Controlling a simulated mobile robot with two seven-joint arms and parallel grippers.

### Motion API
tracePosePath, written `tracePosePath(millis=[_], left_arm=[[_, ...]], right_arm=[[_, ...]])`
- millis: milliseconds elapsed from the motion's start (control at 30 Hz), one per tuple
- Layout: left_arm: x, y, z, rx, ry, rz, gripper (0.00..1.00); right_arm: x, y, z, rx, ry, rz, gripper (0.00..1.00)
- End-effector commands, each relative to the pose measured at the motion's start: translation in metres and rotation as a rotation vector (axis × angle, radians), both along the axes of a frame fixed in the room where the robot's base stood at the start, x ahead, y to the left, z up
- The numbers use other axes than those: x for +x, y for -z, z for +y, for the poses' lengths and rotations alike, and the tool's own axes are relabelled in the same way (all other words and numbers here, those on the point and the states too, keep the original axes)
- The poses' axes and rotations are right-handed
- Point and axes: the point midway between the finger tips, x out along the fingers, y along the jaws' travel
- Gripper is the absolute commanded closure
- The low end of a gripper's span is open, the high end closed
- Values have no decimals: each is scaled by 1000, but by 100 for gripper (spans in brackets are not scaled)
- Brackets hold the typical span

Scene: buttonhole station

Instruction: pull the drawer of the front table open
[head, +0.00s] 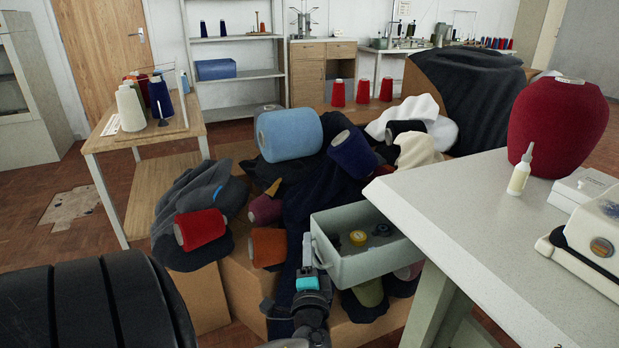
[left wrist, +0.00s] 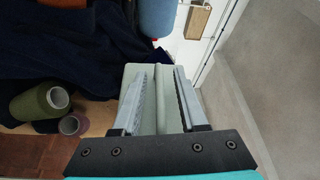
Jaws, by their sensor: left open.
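The front table (head: 465,205) has a pale grey top and stands at the right of the head view. Its pale grey-green drawer (head: 370,266) sticks well out to the left from under the top. My right gripper is not in view.
Cardboard boxes (head: 205,298) heaped with dark cloth and yarn cones, including a blue cone (head: 290,134), crowd the space behind and left of the drawer. A red bulging yarn package (head: 557,125) and a small bottle (head: 520,171) stand on the table. Open floor (head: 30,220) lies at far left.

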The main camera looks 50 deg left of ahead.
Motion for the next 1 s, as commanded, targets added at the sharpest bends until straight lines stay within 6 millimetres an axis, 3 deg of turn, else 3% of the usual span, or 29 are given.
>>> tracePosePath(millis=[167, 267, 700, 1000], left_arm=[[-6, 1, -9, -2, 0, 2, 58], [-17, 2, -22, -5, 1, 4, 58], [-79, 9, -99, -3, 0, 3, 58], [-94, 11, -119, -1, 0, 0, 58]], right_arm=[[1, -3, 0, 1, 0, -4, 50], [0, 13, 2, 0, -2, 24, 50], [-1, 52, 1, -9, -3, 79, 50], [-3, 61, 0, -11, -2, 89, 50]])
